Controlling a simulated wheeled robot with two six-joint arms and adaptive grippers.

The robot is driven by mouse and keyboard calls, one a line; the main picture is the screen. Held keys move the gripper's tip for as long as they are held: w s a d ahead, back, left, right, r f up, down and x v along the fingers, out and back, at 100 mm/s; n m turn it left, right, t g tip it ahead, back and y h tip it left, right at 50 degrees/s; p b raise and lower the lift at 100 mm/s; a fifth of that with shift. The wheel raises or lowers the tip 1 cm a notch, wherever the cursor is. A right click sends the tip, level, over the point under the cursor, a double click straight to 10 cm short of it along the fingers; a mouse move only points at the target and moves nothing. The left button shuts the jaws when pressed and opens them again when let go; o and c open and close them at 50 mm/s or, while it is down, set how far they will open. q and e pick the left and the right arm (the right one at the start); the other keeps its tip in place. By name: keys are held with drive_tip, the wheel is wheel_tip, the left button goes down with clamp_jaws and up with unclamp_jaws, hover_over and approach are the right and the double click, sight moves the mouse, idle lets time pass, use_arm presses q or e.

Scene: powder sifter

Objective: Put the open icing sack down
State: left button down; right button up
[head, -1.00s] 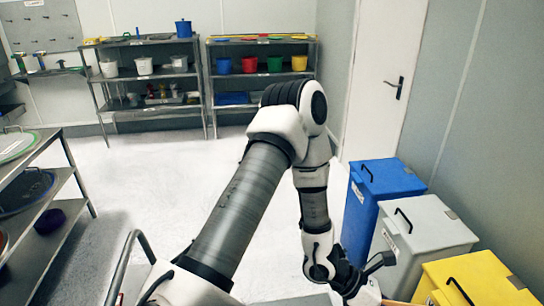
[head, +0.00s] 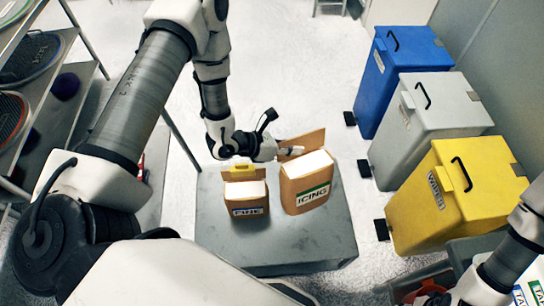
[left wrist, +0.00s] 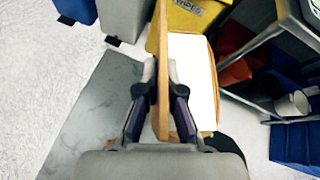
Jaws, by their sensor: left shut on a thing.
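The open icing sack (head: 306,194) is a brown paper sack with a green-edged ICING label and white powder at its open top. It is upright over the right part of a low grey platform (head: 290,250); whether its base touches is unclear. My left gripper (head: 287,151) is shut on the raised back flap of the sack. In the left wrist view, the flap of the icing sack (left wrist: 164,70) runs between the fingers of my left gripper (left wrist: 163,95). My right arm enters at the lower right; its jaws are not visible.
A smaller open sack labelled FINE (head: 247,198), with a yellow clip, stands left of the icing sack. Blue (head: 393,85), grey (head: 425,130) and yellow (head: 465,195) lidded bins line the right. The front of the platform is clear. Shelves (head: 85,75) stand at the left.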

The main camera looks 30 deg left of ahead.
use_arm(q)
drive_tip(key=s+d+f+t+y+p, duration=0.1)
drive_tip(key=s+d+f+p, duration=0.1)
drive_tip(key=d+f, duration=0.45)
drive_tip(key=b, duration=0.8)
hover_over(315, 206)
drive_tip(key=shift+y, duration=0.3)
wheel_tip(315, 206, down, 7)
drive_tip(key=shift+f, duration=0.1)
drive_tip(key=w+a+f+p, duration=0.1)
drive_tip(key=w+a+f, duration=0.3)
drive_tip(key=w+a, duration=0.3)
drive_tip(key=shift+w+a+f+p, duration=0.3)
drive_tip(key=shift+w+a+f, duration=0.05)
drive_tip(key=shift+w, duration=0.9)
drive_tip(key=shift+f, duration=0.1)
